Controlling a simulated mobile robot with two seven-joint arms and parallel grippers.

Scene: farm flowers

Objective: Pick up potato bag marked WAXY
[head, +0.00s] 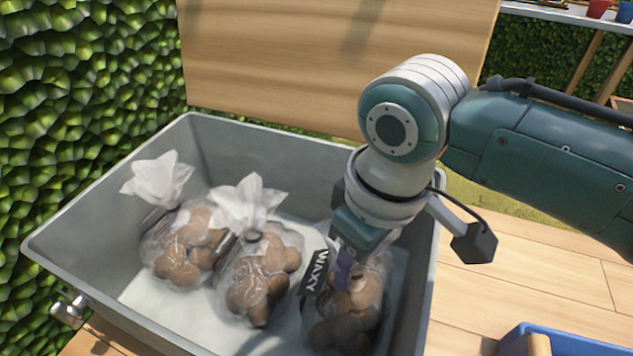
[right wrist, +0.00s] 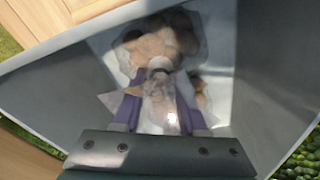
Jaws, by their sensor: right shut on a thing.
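The potato bag marked WAXY (head: 345,315) is a clear bag of brown potatoes with a black WAXY tag (head: 315,272). It stands at the right end of a grey bin (head: 90,290). My right gripper (head: 345,272) reaches down into the bin and is shut on the gathered top of this bag. In the right wrist view the purple fingers (right wrist: 158,105) sit on both sides of the bag's neck, with the potatoes (right wrist: 160,50) beyond. The arm hides part of the bag's top in the head view. My left gripper is not in view.
Two more potato bags, a middle one (head: 258,275) and a left one (head: 182,245), stand in the bin left of the WAXY bag. The bin's right wall is close to my gripper. A wooden panel (head: 300,60) rises behind. A blue crate (head: 565,340) is at the lower right.

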